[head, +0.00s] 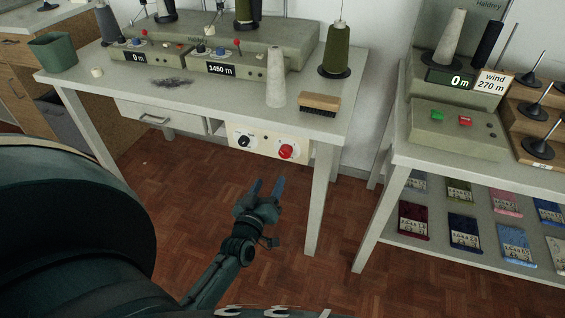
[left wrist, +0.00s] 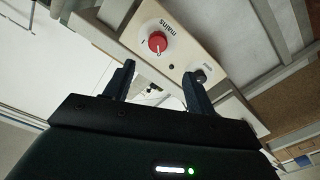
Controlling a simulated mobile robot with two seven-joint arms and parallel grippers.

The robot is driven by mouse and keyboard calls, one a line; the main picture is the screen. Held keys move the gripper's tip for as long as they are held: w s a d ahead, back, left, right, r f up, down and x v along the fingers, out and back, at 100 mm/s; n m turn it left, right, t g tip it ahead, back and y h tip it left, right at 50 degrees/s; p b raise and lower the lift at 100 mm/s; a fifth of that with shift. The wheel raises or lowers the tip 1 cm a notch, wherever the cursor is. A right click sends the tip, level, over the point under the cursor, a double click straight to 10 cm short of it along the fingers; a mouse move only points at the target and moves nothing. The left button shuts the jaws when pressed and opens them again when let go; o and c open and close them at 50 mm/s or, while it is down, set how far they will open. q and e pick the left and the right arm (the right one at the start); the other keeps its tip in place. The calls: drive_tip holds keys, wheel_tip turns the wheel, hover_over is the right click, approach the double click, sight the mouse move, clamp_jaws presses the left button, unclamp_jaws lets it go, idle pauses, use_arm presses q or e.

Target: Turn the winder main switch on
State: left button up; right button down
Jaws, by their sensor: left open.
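A cream switch panel (head: 265,146) hangs under the front edge of the left table. It carries a red rotary knob (head: 286,151) on the right and a black knob (head: 243,141) on the left. In the left wrist view the red knob (left wrist: 157,42) sits beside the word "mains", with a pale mark on its face; the black knob (left wrist: 199,76) also shows. My left gripper (head: 268,185) is open and empty, below and in front of the panel, apart from it. In the left wrist view its two fingers (left wrist: 159,76) point towards the panel. My right gripper is not in view.
The winder (head: 200,45) stands on the left table (head: 225,99), with displays, a grey cone (head: 276,77), a green cone (head: 337,50) and a brush (head: 320,103). A drawer (head: 160,118) is left of the panel. A second table stands right. Floor around my gripper is clear.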

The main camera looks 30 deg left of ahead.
sight(284, 155)
use_arm(q)
drive_tip(key=b+x, duration=0.1)
drive_tip(key=x, duration=0.9)
drive_tip(key=shift+w+d+b, duration=0.15)
drive_tip(key=shift+w+b, duration=0.25)
drive_tip(key=shift+w, duration=0.55)
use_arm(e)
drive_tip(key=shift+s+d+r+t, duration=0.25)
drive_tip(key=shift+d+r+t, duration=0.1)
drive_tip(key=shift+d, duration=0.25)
use_arm(q)
drive_tip(key=shift+c, duration=0.6)
drive_tip(key=c, duration=0.9)
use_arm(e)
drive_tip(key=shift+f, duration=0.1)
